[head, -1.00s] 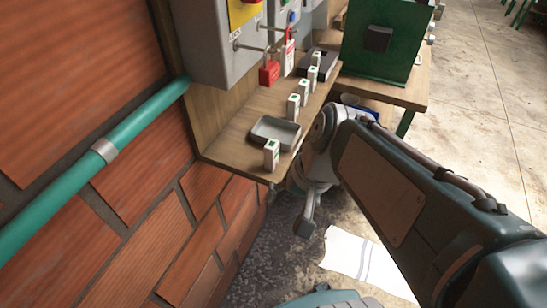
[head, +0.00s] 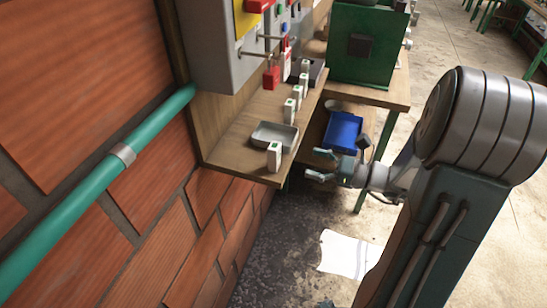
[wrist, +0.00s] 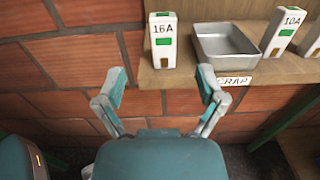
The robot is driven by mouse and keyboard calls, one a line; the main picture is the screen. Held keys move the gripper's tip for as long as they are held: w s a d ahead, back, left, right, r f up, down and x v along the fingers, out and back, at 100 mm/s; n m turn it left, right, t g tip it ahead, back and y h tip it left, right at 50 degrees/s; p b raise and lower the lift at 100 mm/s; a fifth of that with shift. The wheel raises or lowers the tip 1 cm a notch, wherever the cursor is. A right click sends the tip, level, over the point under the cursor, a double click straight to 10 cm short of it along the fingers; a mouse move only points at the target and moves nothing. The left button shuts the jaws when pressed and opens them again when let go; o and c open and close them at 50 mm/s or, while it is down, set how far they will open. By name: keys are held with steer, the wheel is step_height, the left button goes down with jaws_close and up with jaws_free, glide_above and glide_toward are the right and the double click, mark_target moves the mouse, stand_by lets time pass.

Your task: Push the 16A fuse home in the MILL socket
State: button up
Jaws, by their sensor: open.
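The 16A fuse (head: 274,155), a white block with green marks, stands upright at the near end of the wooden shelf. In the wrist view the 16A fuse (wrist: 163,42) shows its label, left of the metal tray. My gripper (head: 321,164) is open and empty, to the right of the shelf in the head view. In the wrist view my gripper (wrist: 162,78) has its fingers spread below the fuse in the picture, apart from it. I cannot make out the MILL socket in either view.
The grey tray (head: 274,136) labelled SCRAP sits beside the fuse. A 10A fuse (wrist: 283,32) and others stand beyond it. A blue bin (head: 343,132) and green machine (head: 365,45) are behind my gripper.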

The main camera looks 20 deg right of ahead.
mark_target(279, 153)
steer(key=x, duration=1)
steer(key=shift+w+d+f, duration=0.1)
steer(key=shift+w+d, duration=0.05)
steer(key=shift+w, duration=0.05)
jaws_close()
